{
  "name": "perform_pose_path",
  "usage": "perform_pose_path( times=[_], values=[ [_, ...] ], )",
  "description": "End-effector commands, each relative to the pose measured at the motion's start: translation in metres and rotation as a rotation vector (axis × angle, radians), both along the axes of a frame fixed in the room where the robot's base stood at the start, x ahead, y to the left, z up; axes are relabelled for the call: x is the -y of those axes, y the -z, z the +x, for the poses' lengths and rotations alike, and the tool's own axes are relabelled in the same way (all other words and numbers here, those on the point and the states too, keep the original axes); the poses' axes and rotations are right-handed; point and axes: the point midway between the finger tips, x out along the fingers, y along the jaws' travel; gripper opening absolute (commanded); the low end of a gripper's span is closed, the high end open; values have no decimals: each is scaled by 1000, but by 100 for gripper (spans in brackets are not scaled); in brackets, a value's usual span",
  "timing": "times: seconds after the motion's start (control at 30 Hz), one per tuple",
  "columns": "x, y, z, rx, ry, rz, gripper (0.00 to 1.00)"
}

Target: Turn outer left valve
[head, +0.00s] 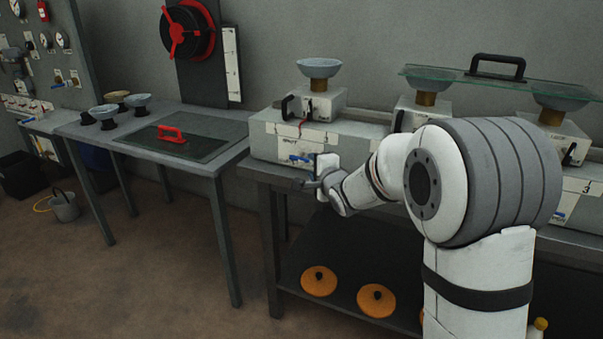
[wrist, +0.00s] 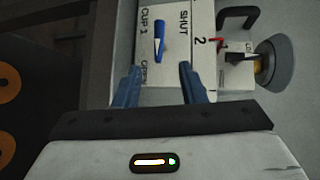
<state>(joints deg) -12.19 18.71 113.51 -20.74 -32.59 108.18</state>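A valve with a blue lever handle (wrist: 159,36) sits on a white plate marked CUP 1, OPEN and SHUT. In the sideways wrist view the lever runs up and down the picture. In the head view the blue lever (head: 300,158) shows on the front of the leftmost grey box (head: 270,145). My gripper (wrist: 159,72) is open, its two blue fingers apart with nothing between them. The lever lies beyond the fingertips, roughly in line with the gap; I see no contact. In the head view my gripper (head: 312,181) is in front of the box, just below the lever.
A white block with a black handle (head: 315,103) and a cup (head: 319,68) stands on the box. A glass plate (head: 500,80) spans the cups to the right. Orange discs (head: 319,281) lie on the lower shelf. A separate table (head: 150,140) stands left.

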Motion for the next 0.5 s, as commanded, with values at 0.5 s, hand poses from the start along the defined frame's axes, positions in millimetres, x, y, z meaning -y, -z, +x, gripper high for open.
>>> perform_pose_path(
  times=[0.5],
  values=[
    [-39, 17, 57, 12, -27, 108, 37]
  ],
)
